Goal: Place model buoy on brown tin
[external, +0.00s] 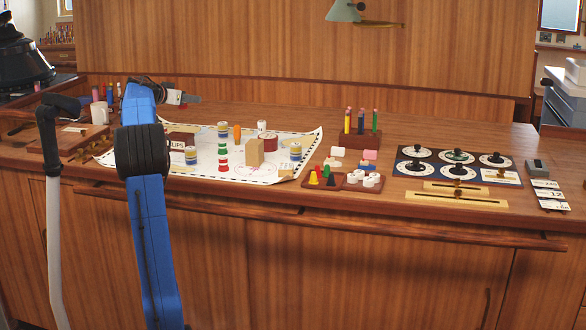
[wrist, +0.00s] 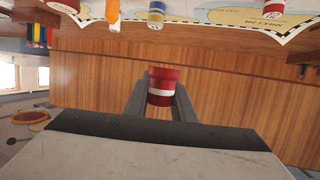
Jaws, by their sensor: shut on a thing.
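My gripper (wrist: 162,78) is shut on a small red cylinder with a white band, which looks like the model buoy (wrist: 161,97). In the external view my gripper (external: 190,98) is up over the back left of the console, apart from the chart; the held buoy is hard to make out there. A dark red-brown tin with a pale label (external: 267,143) stands at the back of the chart, partly behind a tan block (external: 255,153). It may be the brown tin, but I cannot tell surely.
The white chart (external: 215,173) holds several blue-and-yellow tins (external: 295,152), an orange cylinder (external: 237,132) and a red, white and green stack (external: 223,156). A pencil holder (external: 362,140) stands behind right. A white mug (external: 99,114) is at left. Dials (external: 458,156) lie right.

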